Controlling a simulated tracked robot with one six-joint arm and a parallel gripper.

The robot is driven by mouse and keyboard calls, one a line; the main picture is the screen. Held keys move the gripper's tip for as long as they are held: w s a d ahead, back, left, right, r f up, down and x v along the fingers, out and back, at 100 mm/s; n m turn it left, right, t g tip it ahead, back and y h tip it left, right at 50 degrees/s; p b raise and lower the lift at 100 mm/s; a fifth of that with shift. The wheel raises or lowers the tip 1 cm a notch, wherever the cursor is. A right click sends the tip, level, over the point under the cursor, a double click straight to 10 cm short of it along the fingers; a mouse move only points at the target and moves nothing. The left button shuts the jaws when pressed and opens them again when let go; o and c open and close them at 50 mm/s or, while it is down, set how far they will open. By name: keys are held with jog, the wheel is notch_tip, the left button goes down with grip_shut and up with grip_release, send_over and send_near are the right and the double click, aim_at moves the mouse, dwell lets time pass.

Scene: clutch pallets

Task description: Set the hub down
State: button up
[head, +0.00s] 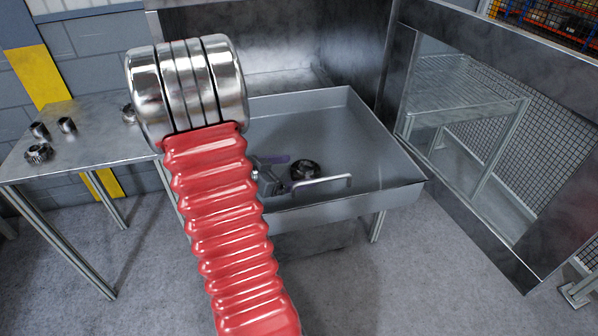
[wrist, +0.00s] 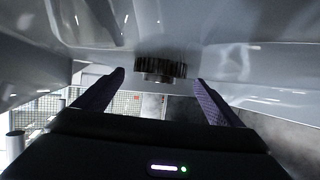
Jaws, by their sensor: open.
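The hub (head: 305,169), a dark toothed ring with a narrower collar, rests on the floor of the grey metal tray (head: 370,143). In the wrist view the hub (wrist: 160,69) shows between and just beyond the purple fingertips. My gripper (head: 289,171) is low in the tray, left of the hub, with its fingers apart. In the wrist view my gripper (wrist: 158,84) is open, with a visible gap between each finger and the hub. My red arm hides the tray's left part and some of the gripper in the head view.
A metal table (head: 85,125) at left carries several small dark metal parts (head: 38,152). The tray has raised walls and a front handle (head: 322,182) close to the gripper. A framed metal panel (head: 500,130) stands at right. The tray's right floor is clear.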

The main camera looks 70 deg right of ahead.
jog(key=shift+v, duration=2.5)
